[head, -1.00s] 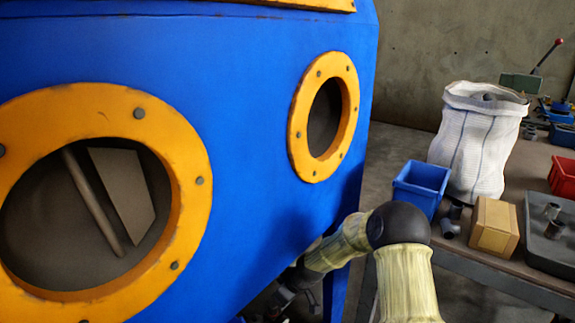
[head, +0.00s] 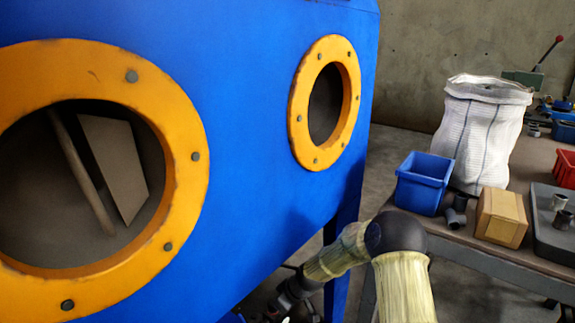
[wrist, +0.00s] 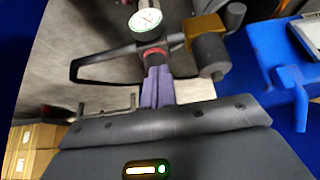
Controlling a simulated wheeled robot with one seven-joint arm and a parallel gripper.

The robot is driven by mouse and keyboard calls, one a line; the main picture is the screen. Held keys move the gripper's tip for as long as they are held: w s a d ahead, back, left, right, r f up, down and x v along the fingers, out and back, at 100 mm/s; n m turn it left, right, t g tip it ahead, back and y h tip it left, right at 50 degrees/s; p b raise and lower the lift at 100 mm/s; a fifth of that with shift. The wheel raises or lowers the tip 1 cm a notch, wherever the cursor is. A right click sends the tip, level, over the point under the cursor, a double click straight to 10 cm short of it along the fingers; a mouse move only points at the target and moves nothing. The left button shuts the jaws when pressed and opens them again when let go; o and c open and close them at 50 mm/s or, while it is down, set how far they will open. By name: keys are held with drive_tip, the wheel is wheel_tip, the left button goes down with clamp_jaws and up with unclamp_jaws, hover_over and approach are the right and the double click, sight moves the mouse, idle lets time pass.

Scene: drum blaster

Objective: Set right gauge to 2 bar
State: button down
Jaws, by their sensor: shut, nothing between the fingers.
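A round white-faced gauge (wrist: 146,22) shows at the top of the wrist view; its needle reading is too small to make out. Just below it is a dark regulator part with a red band (wrist: 152,52). My gripper (wrist: 158,75) is shut and empty, its purple fingers together, with the tips at or just short of this part; I cannot tell whether they touch. Only one gauge shows, and I cannot tell whether it is the right one. In the head view no gauge shows, and the end of my arm is low beside the blue cabinet, fingers not visible.
A black handle-like frame (wrist: 88,68) and a brass fitting with a grey cylinder (wrist: 208,52) flank the regulator. The blue cabinet (head: 250,110) with orange portholes fills the left. A workbench (head: 500,258) with bins, box and white sack stands right.

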drive_tip(key=shift+f+b, duration=0.3)
drive_tip(key=shift+f, duration=0.65)
drive_tip(key=shift+w+a, duration=0.2)
drive_tip(key=shift+w, duration=0.05)
drive_tip(key=shift+w+d+r+p, duration=0.15)
drive_tip(key=shift+w+d+p, duration=0.25)
drive_tip(key=shift+p, duration=0.9)
drive_tip(key=shift+s+d, duration=0.25)
drive_tip(key=shift+d, duration=0.05)
wheel_tip(320, 180, up, 6)
drive_tip(key=p, duration=0.5)
idle(0.3)
